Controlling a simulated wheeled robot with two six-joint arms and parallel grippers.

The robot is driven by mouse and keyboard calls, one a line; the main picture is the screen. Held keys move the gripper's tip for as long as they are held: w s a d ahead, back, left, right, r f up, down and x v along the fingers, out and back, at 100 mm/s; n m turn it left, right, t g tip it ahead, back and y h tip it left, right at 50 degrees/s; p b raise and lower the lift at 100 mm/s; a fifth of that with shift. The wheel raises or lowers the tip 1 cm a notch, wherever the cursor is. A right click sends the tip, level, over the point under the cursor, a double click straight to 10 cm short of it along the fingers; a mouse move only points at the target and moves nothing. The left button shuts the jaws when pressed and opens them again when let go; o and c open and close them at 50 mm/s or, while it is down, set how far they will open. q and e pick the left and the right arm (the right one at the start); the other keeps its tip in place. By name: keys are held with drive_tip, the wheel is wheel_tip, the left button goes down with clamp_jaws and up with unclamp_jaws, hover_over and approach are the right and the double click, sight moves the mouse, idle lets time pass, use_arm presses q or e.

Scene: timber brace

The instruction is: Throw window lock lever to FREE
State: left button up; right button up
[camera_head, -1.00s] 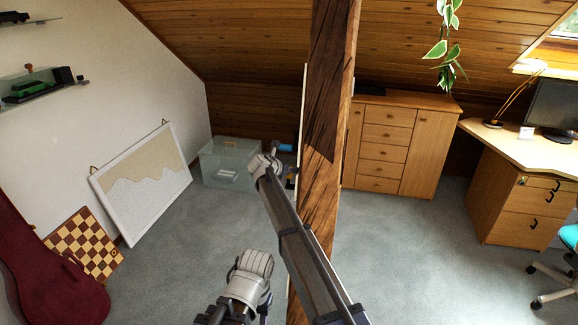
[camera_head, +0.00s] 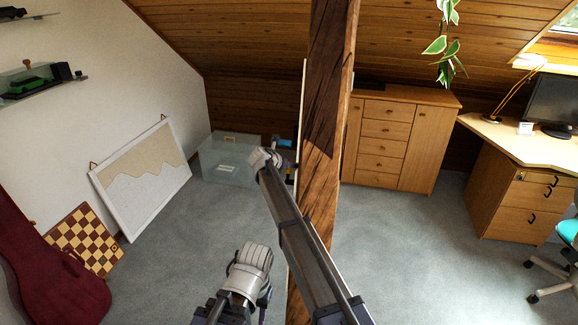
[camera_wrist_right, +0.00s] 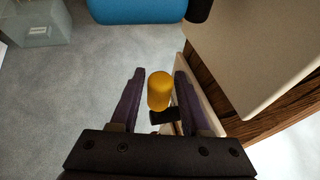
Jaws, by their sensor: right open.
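A yellow rounded knob (camera_wrist_right: 160,92) with a short black piece (camera_wrist_right: 163,117) below it shows in the right wrist view; it looks like the lever's handle. My right gripper (camera_wrist_right: 159,73) is open, with one purple finger on each side of the knob. I cannot tell whether either finger touches it. In the head view my right arm reaches up to the timber post (camera_head: 331,80), and its gripper is mostly hidden by the arm and post. Any FREE marking is not visible.
A blue cylinder (camera_wrist_right: 138,10) lies just beyond the fingertips. A pale panel (camera_wrist_right: 250,45) and brown wood (camera_wrist_right: 292,88) stand close on the right of the wrist view. A clear box (camera_head: 222,170) sits behind on the carpet. Open floor lies right of the post.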

use_arm(q)
wheel_tip(320, 180, up, 4)
drive_tip(key=p, duration=0.4)
drive_tip(key=shift+r, duration=0.2)
use_arm(e)
drive_tip(key=v, duration=0.7)
drive_tip(key=shift+s+a+r, duration=0.2)
drive_tip(key=shift+s, duration=0.05)
